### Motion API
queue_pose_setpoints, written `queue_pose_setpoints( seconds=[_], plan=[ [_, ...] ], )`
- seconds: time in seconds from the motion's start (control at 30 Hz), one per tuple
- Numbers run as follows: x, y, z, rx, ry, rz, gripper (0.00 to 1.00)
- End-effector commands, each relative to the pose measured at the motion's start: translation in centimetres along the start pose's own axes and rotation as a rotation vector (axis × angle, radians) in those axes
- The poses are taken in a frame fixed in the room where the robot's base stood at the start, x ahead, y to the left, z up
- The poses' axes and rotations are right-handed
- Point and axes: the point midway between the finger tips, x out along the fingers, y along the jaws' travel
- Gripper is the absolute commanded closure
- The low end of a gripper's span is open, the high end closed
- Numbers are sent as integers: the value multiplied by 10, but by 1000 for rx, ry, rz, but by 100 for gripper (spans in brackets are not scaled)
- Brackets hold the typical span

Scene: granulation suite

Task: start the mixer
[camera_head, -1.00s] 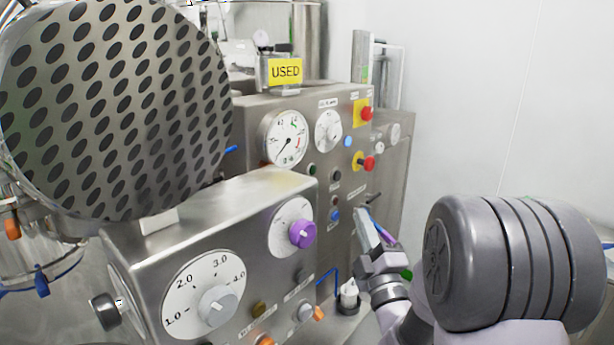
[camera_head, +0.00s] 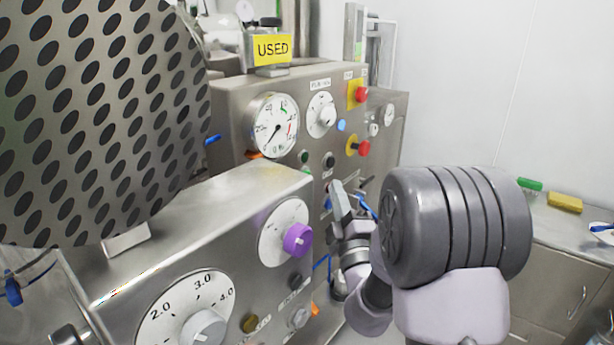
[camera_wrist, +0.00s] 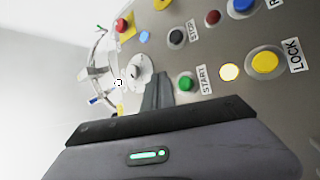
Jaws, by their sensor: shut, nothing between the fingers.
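The mixer's steel control panel (camera_head: 235,120) stands in the middle of the head view. Its green START button (camera_wrist: 185,82) shows in the wrist view with its label; a small green button (camera_head: 304,157) shows in the head view. The black STOP button (camera_wrist: 177,36) is beside START. My gripper (camera_head: 336,188) is shut and empty, in front of the panel and below the button row in the head view. In the wrist view my gripper (camera_wrist: 160,75) appears just left of START, not covering it. Whether it touches the panel cannot be told.
A yellow LOCK button (camera_wrist: 265,62) and a yellow lamp (camera_wrist: 229,72) are near START. Red emergency knobs (camera_head: 362,94) are at the upper right. A nearer steel box with a purple knob (camera_head: 298,240) stands in front. A counter (camera_head: 575,225) is at right.

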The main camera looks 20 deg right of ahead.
Motion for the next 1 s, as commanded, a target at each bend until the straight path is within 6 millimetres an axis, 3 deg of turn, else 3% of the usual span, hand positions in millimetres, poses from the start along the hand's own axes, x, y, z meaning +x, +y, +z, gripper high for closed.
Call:
queue_pose_setpoints(
  seconds=[0.33, 1.0],
  plan=[
    [29, -19, -22, 2, 1, -1, 100],
    [32, -23, -24, 0, 0, 1, 100]
  ],
)
